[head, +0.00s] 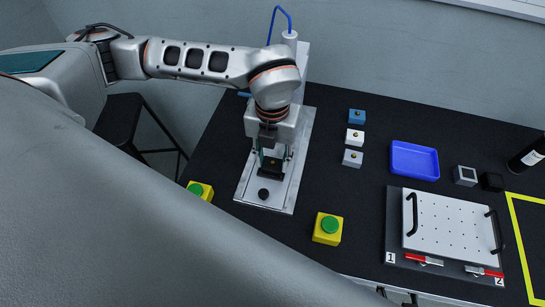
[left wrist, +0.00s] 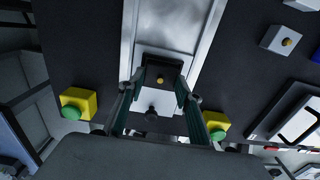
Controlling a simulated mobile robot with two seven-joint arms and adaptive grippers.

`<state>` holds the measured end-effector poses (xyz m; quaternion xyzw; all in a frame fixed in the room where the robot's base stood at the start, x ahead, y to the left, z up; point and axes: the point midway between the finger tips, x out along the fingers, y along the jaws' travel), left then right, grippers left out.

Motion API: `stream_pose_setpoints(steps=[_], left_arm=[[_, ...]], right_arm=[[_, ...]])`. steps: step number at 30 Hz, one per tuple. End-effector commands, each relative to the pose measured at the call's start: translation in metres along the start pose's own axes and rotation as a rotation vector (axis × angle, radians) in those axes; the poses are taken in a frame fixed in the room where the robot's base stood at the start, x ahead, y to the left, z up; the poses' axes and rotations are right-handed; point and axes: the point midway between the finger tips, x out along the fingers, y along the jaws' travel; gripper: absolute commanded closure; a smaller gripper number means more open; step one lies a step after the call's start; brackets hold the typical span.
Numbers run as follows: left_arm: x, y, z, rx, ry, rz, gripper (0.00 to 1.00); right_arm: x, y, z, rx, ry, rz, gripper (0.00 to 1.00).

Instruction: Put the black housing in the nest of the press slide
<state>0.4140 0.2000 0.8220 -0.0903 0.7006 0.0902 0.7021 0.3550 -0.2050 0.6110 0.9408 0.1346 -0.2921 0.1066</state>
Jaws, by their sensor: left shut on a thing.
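The black housing (head: 270,172), a small dark block with a brass stud on top, is between the fingers of my left gripper (head: 271,160). The left wrist view also shows the housing (left wrist: 160,76) between both fingers of the gripper (left wrist: 158,98), which is shut on it. The housing is over the pale press slide (head: 265,194), just behind the slide's round black knob (head: 263,193). The nest is hidden under the housing and gripper, so I cannot tell whether the housing is seated. My right gripper is out of view.
Yellow boxes with green buttons flank the slide, left (head: 200,191) and right (head: 327,228). A blue tray (head: 415,160) and a perforated plate (head: 450,228) lie farther right.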

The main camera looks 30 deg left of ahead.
Motion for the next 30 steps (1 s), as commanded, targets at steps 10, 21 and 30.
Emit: stream_pose_setpoints(steps=[10, 21, 30], left_arm=[[0.002, 0.0, 0.0, 0.0, 0.001, 0.001, 0.49], [-0.025, -0.001, 0.001, 0.0, -0.005, -0.002, 0.49], [-0.087, -0.001, 0.001, 0.0, -0.005, -0.002, 0.49]], right_arm=[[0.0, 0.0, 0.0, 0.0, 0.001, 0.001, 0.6], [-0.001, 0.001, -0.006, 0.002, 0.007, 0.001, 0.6], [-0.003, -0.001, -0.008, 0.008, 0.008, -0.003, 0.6]])
